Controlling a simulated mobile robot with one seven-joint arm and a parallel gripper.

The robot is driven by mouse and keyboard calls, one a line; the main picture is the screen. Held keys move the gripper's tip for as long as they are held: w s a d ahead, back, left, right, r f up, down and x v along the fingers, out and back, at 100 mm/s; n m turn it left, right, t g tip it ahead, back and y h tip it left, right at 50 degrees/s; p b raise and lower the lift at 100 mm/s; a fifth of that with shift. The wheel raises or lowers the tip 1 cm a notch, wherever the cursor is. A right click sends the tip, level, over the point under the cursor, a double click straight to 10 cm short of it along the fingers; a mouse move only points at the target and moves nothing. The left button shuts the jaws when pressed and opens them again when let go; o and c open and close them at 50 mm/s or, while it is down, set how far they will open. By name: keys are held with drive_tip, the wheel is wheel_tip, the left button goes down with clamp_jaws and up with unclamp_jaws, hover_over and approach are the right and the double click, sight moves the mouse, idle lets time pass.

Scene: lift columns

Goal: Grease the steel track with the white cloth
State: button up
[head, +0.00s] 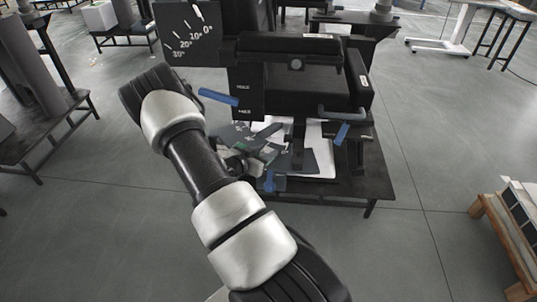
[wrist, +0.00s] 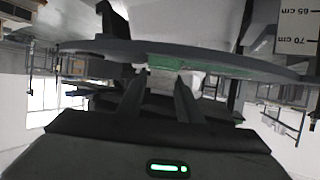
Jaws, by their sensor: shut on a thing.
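My arm reaches to the dark machine in the head view, and my gripper (head: 250,154) is low at its front left, partly hidden by my arm. In the wrist view the two dark fingers of my gripper (wrist: 163,80) are shut on a green-marked thing (wrist: 165,65) under a dark curved edge. I cannot tell exactly what the held thing is. A white sheet-like patch (head: 322,158) lies under the machine; I cannot tell whether it is the white cloth. I cannot clearly make out the steel track.
The black machine (head: 302,72) has blue levers (head: 218,97) and stands on a dark low table (head: 368,185). A plate with an angle scale (head: 184,35) hangs at its upper left. A wooden stand (head: 488,218) is at the right. Grey floor is clear between them.

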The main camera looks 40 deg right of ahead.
sight(233, 144)
drive_tip(key=shift+w+a+f+b, duration=0.1)
drive_tip(key=shift+w+a+b, duration=0.1)
drive_tip(key=shift+w, duration=0.55)
drive_tip(key=shift+w+a+r+b, duration=0.15)
drive_tip(key=shift+w+b, duration=0.1)
drive_tip(key=shift+w, duration=0.5)
drive_tip(key=shift+w+a+f+b, duration=0.15)
drive_tip(key=shift+w+a+b, duration=0.05)
drive_tip(key=shift+w, duration=0.55)
drive_tip(key=shift+w+a, duration=0.4)
drive_tip(key=shift+w, duration=1.4)
drive_tip(key=shift+w+a, duration=0.35)
drive_tip(key=shift+w, duration=1.5)
drive_tip(key=shift+w+a, duration=0.4)
drive_tip(key=shift+w, duration=1.4)
drive_tip(key=shift+r+p, duration=0.9)
drive_tip(key=shift+r, duration=0.7)
drive_tip(key=a+f+p+v, duration=0.1)
drive_tip(key=f+p+v, duration=0.2)
drive_tip(key=v, duration=1)
drive_tip(key=shift+s+a+p, duration=0.3)
drive_tip(key=shift+a+p, duration=0.05)
drive_tip(key=shift+a, duration=0.05)
